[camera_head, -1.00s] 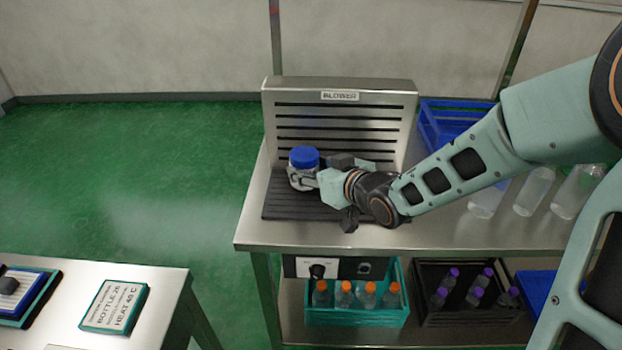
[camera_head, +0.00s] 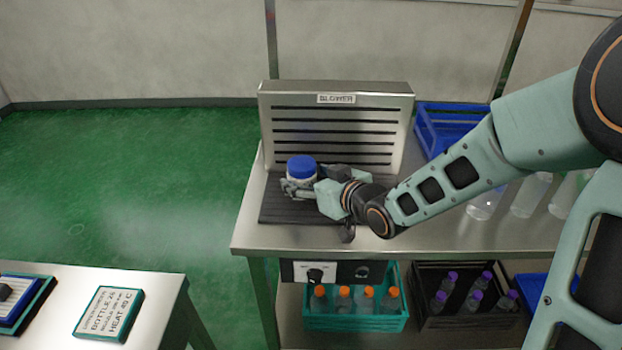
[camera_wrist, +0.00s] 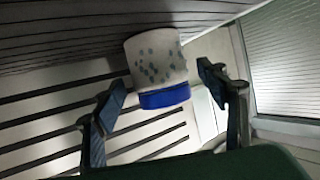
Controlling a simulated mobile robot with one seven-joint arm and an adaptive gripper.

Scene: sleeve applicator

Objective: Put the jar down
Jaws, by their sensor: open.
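The jar (camera_head: 301,168) has a blue lid and a pale body. It stands upright on the dark ribbed mat (camera_head: 285,211) in front of the blower (camera_head: 336,130). In the wrist view the jar (camera_wrist: 157,62) shows its dotted pale body and blue lid, and its base meets the ribbed surface. My gripper (camera_head: 298,189) is at the jar, low on its body. In the wrist view my gripper (camera_wrist: 165,87) is open, with one finger on each side of the jar and visible gaps between.
Clear bottles (camera_head: 531,195) stand at the right of the steel bench, near a blue crate (camera_head: 425,129). The lower shelf holds a teal crate (camera_head: 350,324) of orange-capped bottles and a black crate (camera_head: 428,316) of purple-capped bottles. A sign (camera_head: 108,313) lies on the near-left table.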

